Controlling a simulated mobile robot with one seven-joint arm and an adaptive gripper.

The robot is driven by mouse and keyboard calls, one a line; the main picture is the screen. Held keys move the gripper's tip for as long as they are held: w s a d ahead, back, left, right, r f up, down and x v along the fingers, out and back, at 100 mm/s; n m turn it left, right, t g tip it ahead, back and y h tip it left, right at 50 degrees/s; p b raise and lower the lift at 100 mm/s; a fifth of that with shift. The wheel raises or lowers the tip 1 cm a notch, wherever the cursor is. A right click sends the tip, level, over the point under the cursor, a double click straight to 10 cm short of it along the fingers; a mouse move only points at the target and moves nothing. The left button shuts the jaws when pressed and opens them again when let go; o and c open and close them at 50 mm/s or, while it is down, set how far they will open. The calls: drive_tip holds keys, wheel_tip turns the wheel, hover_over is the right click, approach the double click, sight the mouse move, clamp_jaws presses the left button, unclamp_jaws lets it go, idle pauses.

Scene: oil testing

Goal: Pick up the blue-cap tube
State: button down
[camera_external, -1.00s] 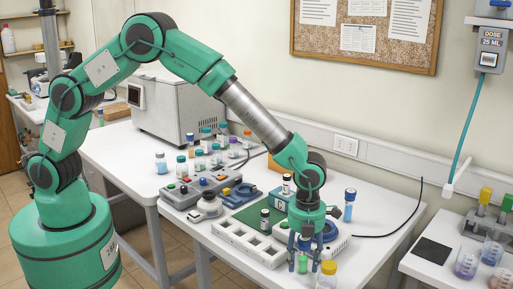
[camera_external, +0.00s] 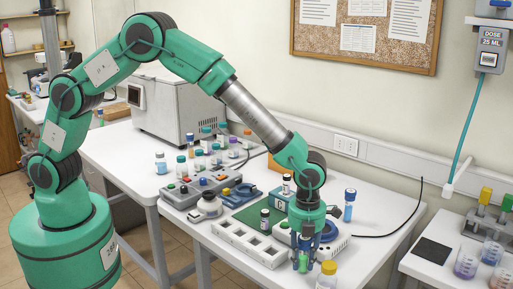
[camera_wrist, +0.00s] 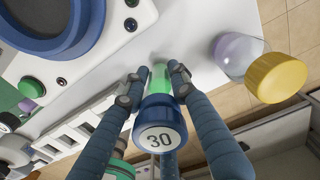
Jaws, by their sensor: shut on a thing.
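The blue-cap tube (camera_wrist: 160,132) is between my fingers in the wrist view. Its blue cap has a white top marked 30 and faces the camera, and green shows on its body beyond. My gripper (camera_wrist: 155,80) is shut on it, with fingers on both sides of the body. In the external view my gripper (camera_external: 302,264) points down at the front edge of the white table, and the tube is mostly hidden by the fingers. Whether its bottom touches the table cannot be told.
A yellow-capped jar (camera_external: 327,274) stands close at the right, also in the wrist view (camera_wrist: 277,78). A white slotted rack (camera_external: 250,241) lies left of my gripper. A second blue-capped bottle (camera_external: 350,206) stands behind. The table edge (camera_external: 228,264) is near.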

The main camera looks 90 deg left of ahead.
sight(302, 248)
drive_tip(key=shift+r, duration=0.6)
drive_tip(key=shift+s+a+r+p, duration=0.1)
drive_tip(key=shift+s+r+p, duration=0.1)
drive_tip(key=shift+r, duration=0.4)
drive_tip(key=shift+s+r+p, duration=0.15)
drive_tip(key=shift+r, duration=0.45)
drive_tip(key=s+a+r+p, duration=0.1)
drive_tip(key=s+a, duration=0.1)
drive_tip(key=s, duration=1.3)
drive_tip(key=shift+a+r, duration=0.15)
drive_tip(key=shift+a, duration=0.25)
